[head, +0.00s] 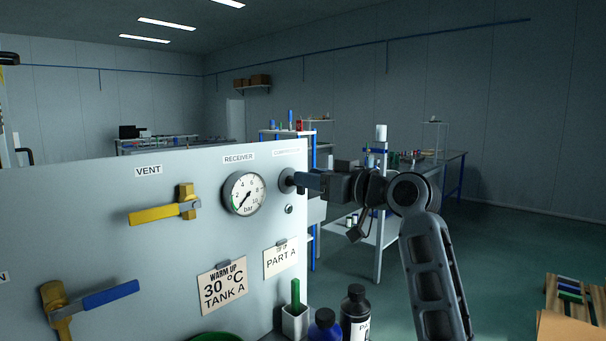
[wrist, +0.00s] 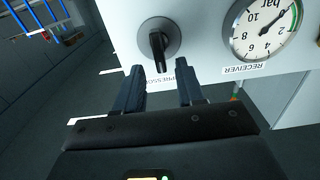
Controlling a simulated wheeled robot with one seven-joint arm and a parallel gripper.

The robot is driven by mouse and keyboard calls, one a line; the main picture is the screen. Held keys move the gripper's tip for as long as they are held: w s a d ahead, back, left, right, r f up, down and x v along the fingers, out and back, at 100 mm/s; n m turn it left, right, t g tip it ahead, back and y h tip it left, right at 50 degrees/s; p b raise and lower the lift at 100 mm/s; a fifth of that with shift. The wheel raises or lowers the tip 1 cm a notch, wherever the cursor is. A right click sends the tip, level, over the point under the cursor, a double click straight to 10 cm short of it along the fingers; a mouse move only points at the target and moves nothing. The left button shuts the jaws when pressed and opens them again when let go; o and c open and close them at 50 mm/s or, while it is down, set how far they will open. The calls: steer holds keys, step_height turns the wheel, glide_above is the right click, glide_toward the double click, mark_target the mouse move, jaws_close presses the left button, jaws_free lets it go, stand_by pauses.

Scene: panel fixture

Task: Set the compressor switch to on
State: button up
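The compressor switch is a black knob on a round grey plate (wrist: 158,40) on the white panel. In the head view its plate (head: 286,181) shows at the panel's right end, under a partly hidden label; my gripper covers the knob there. My gripper (head: 301,181) points left at the switch. In the wrist view my gripper (wrist: 160,66) is open, with one finger on each side of the knob's near end. A gap shows between each finger and the knob. How deep the fingers reach around it, I cannot tell.
Yellow vent valve (head: 165,211) and blue-handled valve (head: 92,303) stick out farther left. Bottles (head: 355,314) and a white cup (head: 295,321) stand below.

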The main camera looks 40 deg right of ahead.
steer(key=shift+w+a, duration=0.15)
steer(key=shift+w, duration=1.5)
jaws_close()
